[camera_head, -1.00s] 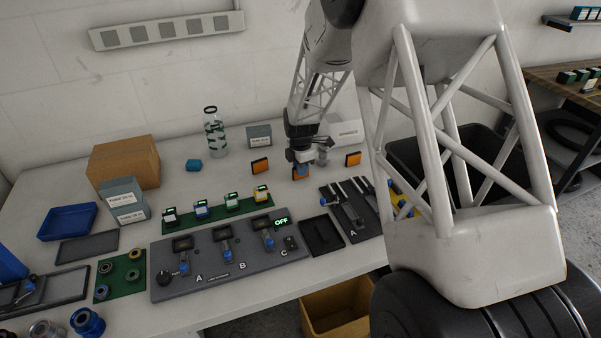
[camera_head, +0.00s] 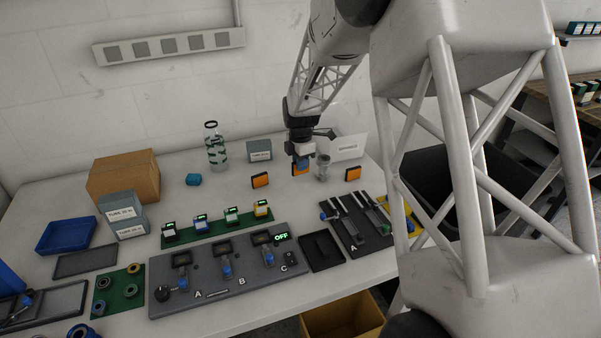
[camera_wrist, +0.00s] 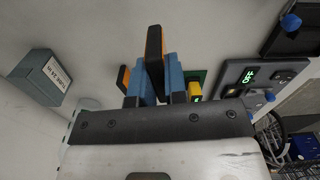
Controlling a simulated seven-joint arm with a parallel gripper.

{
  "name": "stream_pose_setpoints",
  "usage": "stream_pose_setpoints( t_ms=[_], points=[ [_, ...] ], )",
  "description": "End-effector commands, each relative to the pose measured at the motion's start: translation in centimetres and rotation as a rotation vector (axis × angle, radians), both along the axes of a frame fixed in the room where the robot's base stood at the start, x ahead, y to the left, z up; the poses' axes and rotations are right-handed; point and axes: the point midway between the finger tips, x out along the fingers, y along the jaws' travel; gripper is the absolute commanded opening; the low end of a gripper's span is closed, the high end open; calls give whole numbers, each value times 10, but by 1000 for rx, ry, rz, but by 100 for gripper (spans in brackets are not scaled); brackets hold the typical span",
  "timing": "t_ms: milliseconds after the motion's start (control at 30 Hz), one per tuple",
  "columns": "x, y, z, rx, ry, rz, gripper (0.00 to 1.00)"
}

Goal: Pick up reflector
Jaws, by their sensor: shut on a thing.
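My gripper (camera_head: 301,162) has blue fingers and is shut on an orange reflector (camera_head: 300,171) with a dark edge. In the wrist view the reflector (camera_wrist: 154,45) stands upright between the fingertips and sticks out past them. The fingers hide its lower part. In the head view it appears held a little above the back of the white table. Two more orange reflectors stand on the table, one to the left (camera_head: 260,180) and one to the right (camera_head: 352,174) of my gripper.
A glass (camera_head: 323,168) stands close to the right of my gripper. The grey panel (camera_head: 215,292) and dark tray (camera_head: 321,251) lie in front.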

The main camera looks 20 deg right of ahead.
Motion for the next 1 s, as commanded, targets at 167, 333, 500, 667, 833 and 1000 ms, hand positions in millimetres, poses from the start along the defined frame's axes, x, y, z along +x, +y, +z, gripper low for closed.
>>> stream_pose_setpoints(
  t_ms=[167,333,500,667,833,1000],
  points=[
    [0,0,16,0,-1,0,0],
    [0,0,19,0,0,0,0],
    [0,0,19,0,0,0,0],
    [0,0,19,0,0,0,0],
    [0,0,19,0,0,0,0],
    [0,0,19,0,0,0,0]
  ],
)
